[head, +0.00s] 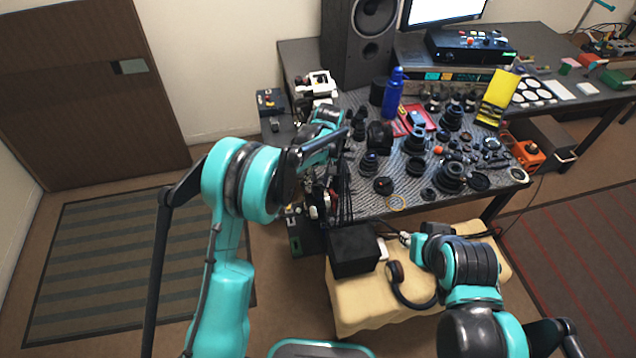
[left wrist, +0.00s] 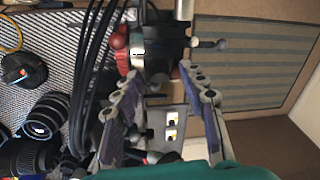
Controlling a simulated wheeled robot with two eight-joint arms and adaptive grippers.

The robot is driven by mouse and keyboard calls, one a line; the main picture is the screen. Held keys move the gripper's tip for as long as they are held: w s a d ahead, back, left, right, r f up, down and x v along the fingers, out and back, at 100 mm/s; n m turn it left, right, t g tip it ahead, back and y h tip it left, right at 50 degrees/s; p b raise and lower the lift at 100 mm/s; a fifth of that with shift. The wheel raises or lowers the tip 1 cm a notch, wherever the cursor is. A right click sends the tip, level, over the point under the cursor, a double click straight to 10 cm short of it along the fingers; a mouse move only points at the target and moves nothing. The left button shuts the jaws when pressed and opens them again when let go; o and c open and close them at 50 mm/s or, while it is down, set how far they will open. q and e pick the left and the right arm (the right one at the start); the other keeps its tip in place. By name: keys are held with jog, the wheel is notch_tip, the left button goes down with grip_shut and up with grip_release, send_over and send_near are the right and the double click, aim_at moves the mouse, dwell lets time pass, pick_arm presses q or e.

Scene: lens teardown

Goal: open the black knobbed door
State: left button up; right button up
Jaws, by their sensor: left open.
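I cannot clearly make out a black knobbed door. In the left wrist view a black part with a short grey rod and rounded end (left wrist: 208,44) lies just beyond my left fingers; I cannot tell whether it is the door's knob. My left gripper (left wrist: 160,75) is open, its two fingers apart with nothing visibly gripped. In the head view my left arm reaches to the table's left end, and its gripper is mostly hidden among dark clutter and cables. My right gripper (head: 409,239) is low beside a black box (head: 352,252); its fingers are too small to read.
Black cables (left wrist: 92,70) hang close to my left fingers. The table (head: 345,203) is crowded with lens parts and a blue bottle (head: 392,93). Headphones (head: 400,290) lie on a beige cloth (head: 350,315). A brown door (head: 85,100) stands at the left; the striped mat (head: 120,265) is clear.

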pick_arm(q)
grip_shut()
jog(key=shift+w+a+g+h, duration=0.25)
jog(key=shift+w+g, duration=0.35)
jog(key=shift+g, duration=0.4)
jog(key=shift+w+a+g+h, duration=0.15)
jog(key=shift+w+g+h, duration=0.2)
jog(key=shift+w+g, duration=0.45)
jog(key=shift+s, duration=0.2)
grip_release()
jog(key=v, duration=0.7)
jog(key=shift+w+r, duration=0.2)
jog(key=shift+w, duration=0.05)
